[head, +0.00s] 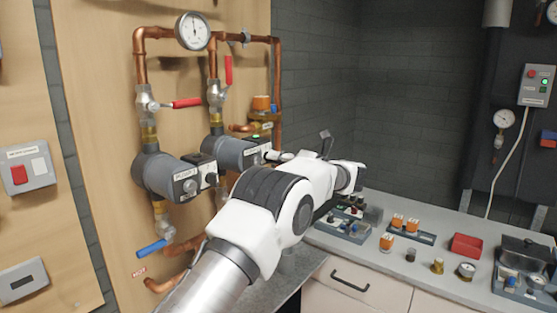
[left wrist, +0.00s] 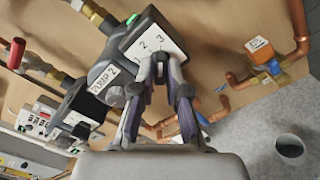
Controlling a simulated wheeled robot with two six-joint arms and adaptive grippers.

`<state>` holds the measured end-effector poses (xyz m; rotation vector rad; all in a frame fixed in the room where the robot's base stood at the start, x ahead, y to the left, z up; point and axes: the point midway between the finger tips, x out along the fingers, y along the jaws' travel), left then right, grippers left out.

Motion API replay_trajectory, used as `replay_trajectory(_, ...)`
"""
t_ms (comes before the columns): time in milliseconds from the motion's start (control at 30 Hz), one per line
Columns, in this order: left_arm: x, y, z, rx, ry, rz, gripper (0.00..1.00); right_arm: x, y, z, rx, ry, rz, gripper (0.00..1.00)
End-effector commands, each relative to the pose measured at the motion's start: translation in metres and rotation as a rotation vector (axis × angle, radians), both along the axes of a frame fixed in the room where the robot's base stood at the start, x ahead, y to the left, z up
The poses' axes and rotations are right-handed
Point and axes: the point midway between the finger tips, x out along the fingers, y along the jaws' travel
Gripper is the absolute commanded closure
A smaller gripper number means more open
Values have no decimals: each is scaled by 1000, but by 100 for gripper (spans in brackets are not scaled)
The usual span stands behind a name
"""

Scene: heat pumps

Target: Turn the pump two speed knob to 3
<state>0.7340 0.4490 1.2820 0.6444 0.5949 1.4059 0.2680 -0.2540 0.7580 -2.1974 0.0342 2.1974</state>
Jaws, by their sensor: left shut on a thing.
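Pump two, a grey pump labelled "PUMP 2", stands right of pump one in the head view (head: 230,152). A green light (left wrist: 132,19) is on the box's edge. My left gripper (left wrist: 160,72) is at the dial plate, shut on the speed knob, which the fingertips mostly hide. I cannot tell which figure the knob points to. In the head view, my left gripper (head: 275,156) reaches pump two's front. My right gripper is not in view.
Pump one (head: 162,175) is close on the left. Red-handled valves (head: 186,103), copper pipes (head: 276,70) and a pressure gauge (head: 192,31) are above. A blue-handled valve (head: 151,249) is below. The counter (head: 340,255) at right holds trays and small parts.

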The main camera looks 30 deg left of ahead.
Motion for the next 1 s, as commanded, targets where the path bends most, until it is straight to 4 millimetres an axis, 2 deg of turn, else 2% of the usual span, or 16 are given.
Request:
replay_trajectory(100, 0, 1, 5, 5, -5, -2, 100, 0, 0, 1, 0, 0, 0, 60)
replay_trajectory(133, 0, 1, 5, 5, -5, -2, 76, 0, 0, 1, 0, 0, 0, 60)
replay_trajectory(167, 0, 1, 5, 5, -5, -2, 65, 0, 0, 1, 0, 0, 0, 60)
replay_trajectory(200, 0, 1, 4, 4, -4, -1, 61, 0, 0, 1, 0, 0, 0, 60)
replay_trajectory(467, 0, 0, 2, 2, -2, -1, 61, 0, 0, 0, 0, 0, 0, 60)
replay_trajectory(567, 0, -7, 1, 2, -2, -2, 61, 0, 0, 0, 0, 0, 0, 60)
replay_trajectory(667, -1, -23, 2, 4, -1, -3, 61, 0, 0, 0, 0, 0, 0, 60)
replay_trajectory(900, -6, -85, 2, 3, -3, -4, 61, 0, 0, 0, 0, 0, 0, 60)
replay_trajectory(1000, -7, -104, 2, 3, -3, -2, 61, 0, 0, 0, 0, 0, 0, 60)
